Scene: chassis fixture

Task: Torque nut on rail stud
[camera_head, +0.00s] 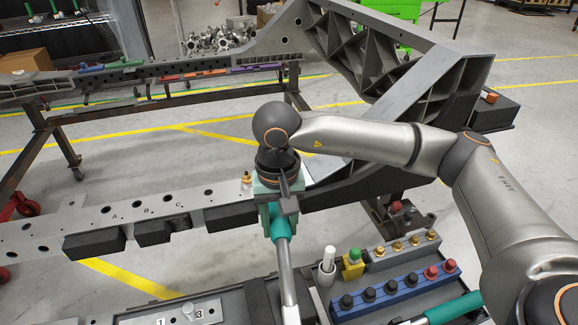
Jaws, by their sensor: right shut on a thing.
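My right gripper (277,207) comes in from the right and is shut on the teal grip of a long tool (288,270). The tool's silver shaft runs down past the bottom edge of the picture, so its lower end is hidden. The grey chassis rail (70,229) crosses the left and middle, with holes marked A, B and C. A small brass-coloured nut on a stud (246,180) stands on the rail, just left of and behind my right gripper. Whether the nut is seated cannot be told. My left gripper is not in view.
A blue rack (395,294) with black and red knobs stands at the lower right, before a row of brass fittings (413,246). A yellow block with a green knob (353,264) and a white cylinder (328,260) stand beside them. Another teal-handled tool (455,308) lies nearby.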

